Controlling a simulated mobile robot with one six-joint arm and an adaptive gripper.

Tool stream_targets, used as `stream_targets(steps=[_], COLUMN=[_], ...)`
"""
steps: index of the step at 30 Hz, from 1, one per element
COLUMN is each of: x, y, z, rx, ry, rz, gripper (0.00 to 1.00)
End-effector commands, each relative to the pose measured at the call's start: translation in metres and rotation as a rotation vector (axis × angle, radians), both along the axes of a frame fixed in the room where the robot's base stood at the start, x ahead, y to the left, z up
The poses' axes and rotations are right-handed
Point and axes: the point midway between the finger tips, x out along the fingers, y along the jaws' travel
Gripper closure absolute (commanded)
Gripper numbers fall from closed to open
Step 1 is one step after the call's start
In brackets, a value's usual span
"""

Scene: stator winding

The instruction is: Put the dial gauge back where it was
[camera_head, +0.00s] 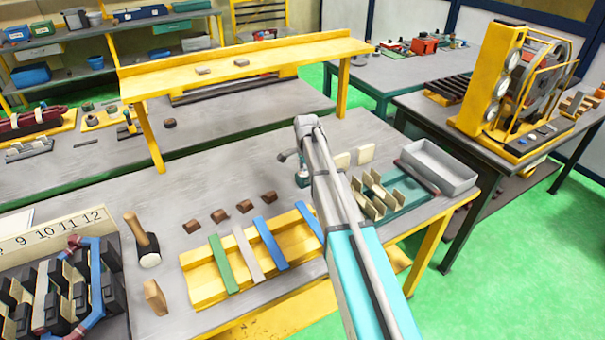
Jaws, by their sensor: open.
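My arm reaches in from the bottom right over the near grey bench, with its wrist at the top. My gripper (292,160) is below the wrist, above the bench; it is small, partly hidden by the arm, and open. A small dark teal shape (302,178) shows just under it, left of the arm. I cannot tell whether this is the dial gauge or part of my gripper. No dial gauge can be clearly made out on the bench.
A yellow tray (203,290) bears green, white and blue strips, with brown blocks behind it. Right of my arm are a teal holder with tan plates (373,197) and a grey bin (438,168). A yellow shelf (240,65) stands behind.

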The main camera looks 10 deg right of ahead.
Motion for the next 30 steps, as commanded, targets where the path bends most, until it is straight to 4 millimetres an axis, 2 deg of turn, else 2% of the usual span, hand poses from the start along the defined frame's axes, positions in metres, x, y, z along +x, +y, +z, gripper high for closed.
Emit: stream_targets(steps=[11,30], x=[0.0,0.0], y=[0.0,0.0], z=[0.007,0.057], rx=[0.0,0.0], ry=[0.0,0.0], rz=[0.0,0.001], gripper=[0.06,0.06])
